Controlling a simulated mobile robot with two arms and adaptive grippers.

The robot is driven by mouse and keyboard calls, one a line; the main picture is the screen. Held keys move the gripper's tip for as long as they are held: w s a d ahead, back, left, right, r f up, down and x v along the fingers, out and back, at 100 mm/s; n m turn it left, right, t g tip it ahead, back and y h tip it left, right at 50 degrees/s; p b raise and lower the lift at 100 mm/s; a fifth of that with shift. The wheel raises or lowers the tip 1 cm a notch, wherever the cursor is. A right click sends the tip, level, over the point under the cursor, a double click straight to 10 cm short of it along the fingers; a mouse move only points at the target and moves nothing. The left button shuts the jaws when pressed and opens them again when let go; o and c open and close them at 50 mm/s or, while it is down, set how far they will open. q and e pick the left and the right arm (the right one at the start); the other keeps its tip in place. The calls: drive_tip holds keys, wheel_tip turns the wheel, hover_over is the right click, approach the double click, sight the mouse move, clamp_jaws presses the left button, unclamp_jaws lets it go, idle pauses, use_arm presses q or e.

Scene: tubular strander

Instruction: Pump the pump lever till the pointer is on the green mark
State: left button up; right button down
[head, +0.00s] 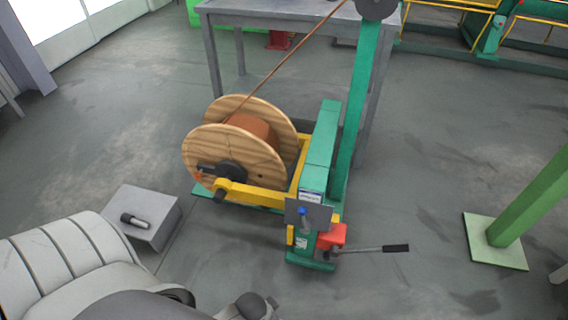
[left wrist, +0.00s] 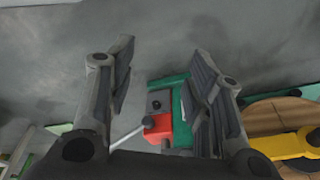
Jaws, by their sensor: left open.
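The pump lever (head: 365,249) is a thin grey rod with a black grip (head: 395,248). It sticks out to the right, nearly level, from the red pump block (head: 332,235) at the foot of the green stand. A small dark plate (head: 308,214) sits above the block; no pointer or green mark can be made out. In the left wrist view my left gripper (left wrist: 164,50) is open and empty. The red block (left wrist: 158,127) shows between and beyond its fingers, with part of the lever rod (left wrist: 127,137); the grip is hidden there. My right gripper is not in view.
A wooden cable reel (head: 228,150) in a yellow cradle stands left of the green stand (head: 322,150). A grey box (head: 160,232) bears a black object (head: 134,221). A green post on a base plate (head: 496,256) stands right. Floor beyond the grip is clear.

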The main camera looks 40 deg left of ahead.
use_arm(q)
drive_tip(key=s+a+f+g+p, duration=0.1)
drive_tip(key=s+f+p, duration=0.2)
drive_tip(key=s+f, duration=0.45)
drive_tip(key=s+a+f+p, duration=0.25)
drive_tip(key=s+f, duration=0.25)
drive_tip(key=s, duration=0.5)
wheel_tip(320, 180, up, 8)
drive_tip(key=p, duration=0.9)
drive_tip(key=shift+s+d, duration=0.2)
drive_tip(key=shift+s, duration=0.15)
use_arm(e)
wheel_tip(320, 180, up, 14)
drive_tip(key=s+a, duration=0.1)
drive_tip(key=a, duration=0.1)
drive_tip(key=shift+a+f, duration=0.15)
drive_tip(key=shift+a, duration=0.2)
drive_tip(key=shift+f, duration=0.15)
